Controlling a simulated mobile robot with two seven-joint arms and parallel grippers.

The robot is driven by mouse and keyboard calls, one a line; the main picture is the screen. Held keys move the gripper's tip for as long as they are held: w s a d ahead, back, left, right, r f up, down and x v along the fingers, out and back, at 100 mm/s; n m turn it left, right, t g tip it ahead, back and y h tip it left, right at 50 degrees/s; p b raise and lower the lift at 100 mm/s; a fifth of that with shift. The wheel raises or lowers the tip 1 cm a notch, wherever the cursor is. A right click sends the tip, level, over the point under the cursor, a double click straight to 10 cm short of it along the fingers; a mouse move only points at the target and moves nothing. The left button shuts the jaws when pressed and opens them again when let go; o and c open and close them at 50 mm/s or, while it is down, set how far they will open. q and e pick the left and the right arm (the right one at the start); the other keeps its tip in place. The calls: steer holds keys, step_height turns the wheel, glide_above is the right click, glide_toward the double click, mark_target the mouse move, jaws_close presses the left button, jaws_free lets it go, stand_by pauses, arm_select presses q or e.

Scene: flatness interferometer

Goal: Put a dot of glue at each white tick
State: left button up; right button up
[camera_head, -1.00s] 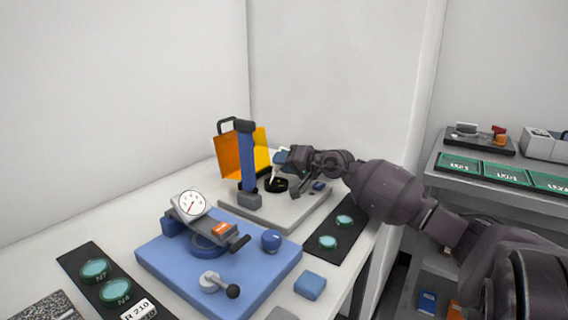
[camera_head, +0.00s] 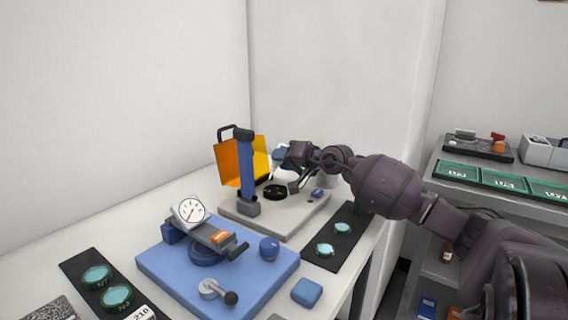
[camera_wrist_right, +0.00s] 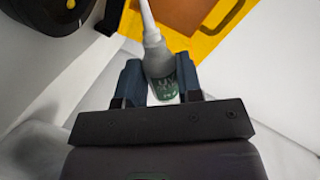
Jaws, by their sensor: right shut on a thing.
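My right gripper (camera_wrist_right: 160,85) is shut on a glue bottle (camera_wrist_right: 160,62). The bottle has a grey body, a pale nozzle pointing up in the wrist view and a dark green label. In the head view my right gripper (camera_head: 296,172) is above the grey base plate (camera_head: 300,215), beside a small black ring (camera_head: 275,191). The ring lies on the plate with small light marks in it, too small to tell as ticks or glue. A black round part (camera_wrist_right: 38,18) shows at the wrist view's top left. My left gripper is out of view.
An orange-yellow shield (camera_head: 232,163) and a blue post (camera_head: 246,172) stand left of the ring. Dark strips hold green discs (camera_head: 325,250). A grey shelf (camera_head: 480,200) is at right.

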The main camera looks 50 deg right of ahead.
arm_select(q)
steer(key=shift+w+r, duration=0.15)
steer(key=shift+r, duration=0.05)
arm_select(e)
steer(key=shift+r, duration=0.2)
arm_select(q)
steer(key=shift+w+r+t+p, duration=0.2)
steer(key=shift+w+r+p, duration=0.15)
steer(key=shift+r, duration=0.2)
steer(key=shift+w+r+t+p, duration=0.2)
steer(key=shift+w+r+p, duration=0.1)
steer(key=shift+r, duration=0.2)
arm_select(e)
steer(key=shift+r, duration=2.4)
